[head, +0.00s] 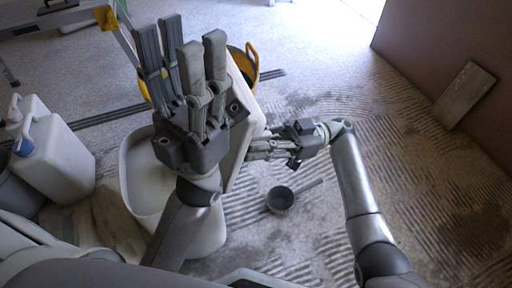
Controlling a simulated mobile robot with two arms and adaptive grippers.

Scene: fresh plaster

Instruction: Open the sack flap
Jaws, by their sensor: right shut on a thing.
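The sack (138,197) is a pale, rounded, open-topped body at left centre, with its light inside in view. Its flap (243,133) is a pale panel standing up steeply on the right side of the opening. My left gripper and arm hide part of both. My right gripper (252,150) comes in from the right and is shut at the flap's right edge; the exact contact is hard to see. My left gripper (181,48) is open and empty, its fingers pointing up in front of the sack and flap.
A white jerrycan (55,165) with a blue cap stands left of the sack. A yellow bucket (252,65) is behind the flap. A small dark pan (281,199) lies on the combed floor. A board (465,95) leans at the right wall. The right floor is mostly clear.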

